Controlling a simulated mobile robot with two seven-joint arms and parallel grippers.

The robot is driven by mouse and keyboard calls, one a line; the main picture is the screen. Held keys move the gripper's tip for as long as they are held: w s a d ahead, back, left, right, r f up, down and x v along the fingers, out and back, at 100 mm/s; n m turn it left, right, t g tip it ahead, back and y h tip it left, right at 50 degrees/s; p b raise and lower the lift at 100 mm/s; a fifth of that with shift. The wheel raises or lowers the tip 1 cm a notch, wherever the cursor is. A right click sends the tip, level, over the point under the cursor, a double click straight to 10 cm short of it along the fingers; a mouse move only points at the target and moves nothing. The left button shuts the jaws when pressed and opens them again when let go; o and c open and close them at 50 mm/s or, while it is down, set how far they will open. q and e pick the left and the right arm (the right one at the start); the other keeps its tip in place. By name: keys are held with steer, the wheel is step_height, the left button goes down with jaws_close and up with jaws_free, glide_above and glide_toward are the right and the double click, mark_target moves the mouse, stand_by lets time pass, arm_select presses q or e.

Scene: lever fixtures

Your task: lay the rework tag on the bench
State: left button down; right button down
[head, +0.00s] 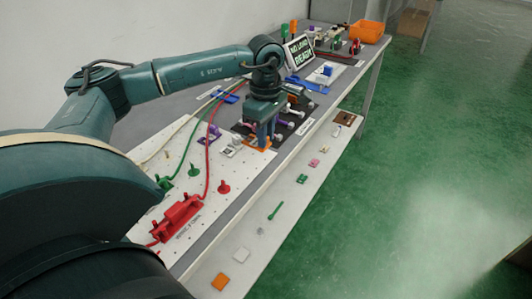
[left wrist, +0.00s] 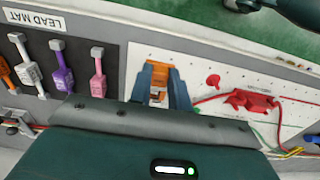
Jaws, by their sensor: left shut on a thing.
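My left gripper (head: 263,135) points down over the bench (head: 238,189), near the far end of the white perforated board. It is shut on an orange tag (head: 256,147), which I take to be the rework tag. In the left wrist view the orange tag (left wrist: 158,78) shows between the two fingers (left wrist: 160,92), with a pale patch on it. The tag is low over the bench near its front edge; I cannot tell whether it touches the surface. The fingers hide part of it. My right gripper is not in view.
The perforated board (head: 150,207) carries a red fixture (head: 178,217), pegs and cables. Levers (left wrist: 97,72) stand on a dark mat beside the gripper. A lower ledge (head: 262,240) holds small loose pieces.

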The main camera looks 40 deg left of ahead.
arm_select(q)
steer(key=shift+f, duration=2.85)
steer(key=shift+f, duration=0.2)
steer(key=c, duration=1.3)
jaws_free()
steer(key=shift+r, duration=0.1)
step_height(320, 180, up, 12)
steer(key=shift+r, duration=0.2)
